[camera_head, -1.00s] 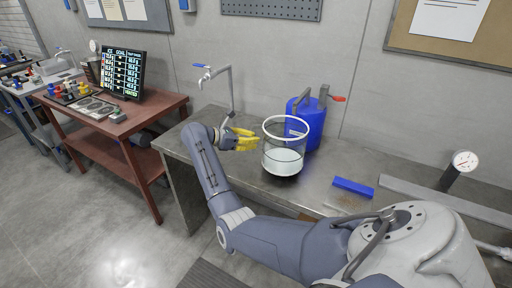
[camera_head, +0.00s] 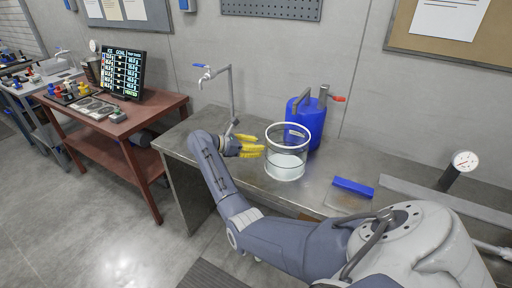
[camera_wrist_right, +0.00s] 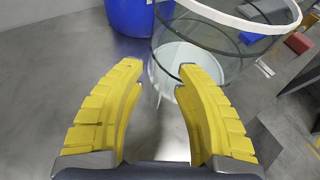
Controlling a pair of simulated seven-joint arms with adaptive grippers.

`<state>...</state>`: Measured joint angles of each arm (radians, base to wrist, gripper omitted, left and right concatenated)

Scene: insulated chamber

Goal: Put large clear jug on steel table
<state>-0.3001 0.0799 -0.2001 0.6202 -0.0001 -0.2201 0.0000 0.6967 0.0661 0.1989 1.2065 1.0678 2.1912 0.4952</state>
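The large clear jug (camera_head: 287,150) stands upright on the steel table (camera_head: 240,178), in front of the blue container. It has a white rim and a whitish bottom. In the right wrist view the jug (camera_wrist_right: 190,58) is beyond my fingers, and the right finger overlaps its lower wall. My right gripper (camera_head: 262,147) is left of the jug, its yellow fingers pointing at the wall. In the wrist view my right gripper (camera_wrist_right: 160,72) is open, with nothing between the fingers. I cannot tell whether a fingertip touches the jug. My left gripper is not in view.
A blue container (camera_head: 309,122) stands close behind the jug. A tap (camera_head: 229,90) rises behind my right gripper. A blue block (camera_head: 353,186) and a gauge (camera_head: 463,163) are to the right. A red table (camera_head: 110,150) with a display screen (camera_head: 122,73) is at left.

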